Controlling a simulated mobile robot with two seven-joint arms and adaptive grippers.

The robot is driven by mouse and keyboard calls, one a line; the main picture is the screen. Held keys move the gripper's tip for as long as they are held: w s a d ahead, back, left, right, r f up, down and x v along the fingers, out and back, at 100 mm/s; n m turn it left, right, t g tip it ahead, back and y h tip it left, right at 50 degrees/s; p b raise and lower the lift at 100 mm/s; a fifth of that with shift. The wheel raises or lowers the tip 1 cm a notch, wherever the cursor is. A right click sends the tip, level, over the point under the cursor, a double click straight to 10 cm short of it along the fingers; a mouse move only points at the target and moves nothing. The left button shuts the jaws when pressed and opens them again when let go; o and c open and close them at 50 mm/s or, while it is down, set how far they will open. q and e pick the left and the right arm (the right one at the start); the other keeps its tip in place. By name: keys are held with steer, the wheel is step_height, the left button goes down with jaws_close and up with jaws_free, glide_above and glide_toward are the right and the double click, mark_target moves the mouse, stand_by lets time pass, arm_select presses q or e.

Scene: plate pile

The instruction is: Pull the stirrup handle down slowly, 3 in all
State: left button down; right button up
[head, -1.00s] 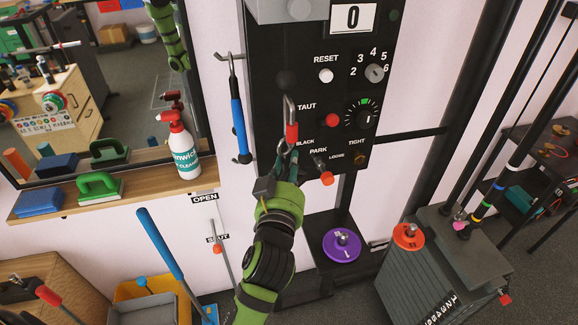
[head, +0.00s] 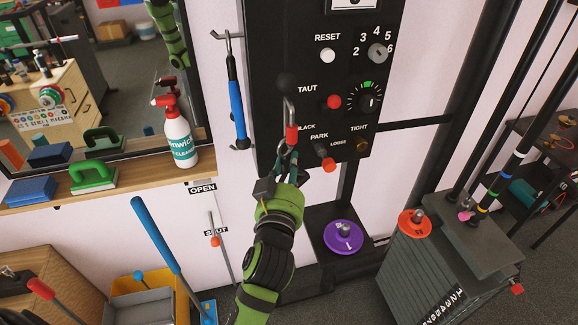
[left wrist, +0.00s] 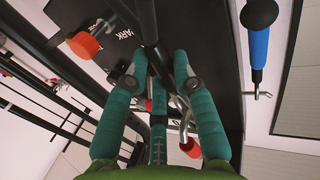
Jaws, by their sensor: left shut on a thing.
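The stirrup handle (head: 291,133) is a narrow metal loop with a red sleeve, in front of the black panel (head: 377,136). My left gripper (head: 289,160) has its teal fingers closed at the handle's lower end. In the left wrist view the teal fingertips (left wrist: 160,68) stand on either side of a dark bar (left wrist: 150,35). A metal piece (left wrist: 184,112) with a red part lies beside them. The fingers hide the exact contact. The panel's counter display (head: 353,3) is cut off at the top edge, so its digit cannot be read. My right gripper is not in view.
A tool with a blue grip (head: 237,100) hangs left of the panel. The panel carries a white RESET button (head: 326,55) and several knobs. A shelf (head: 130,178) holds a spray bottle (head: 180,138). A purple disc (head: 343,237) and a weight stack (head: 440,270) stand lower right.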

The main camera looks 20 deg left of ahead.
arm_select(q)
steer(key=shift+a+f, duration=0.1)
steer(key=shift+f, duration=0.2)
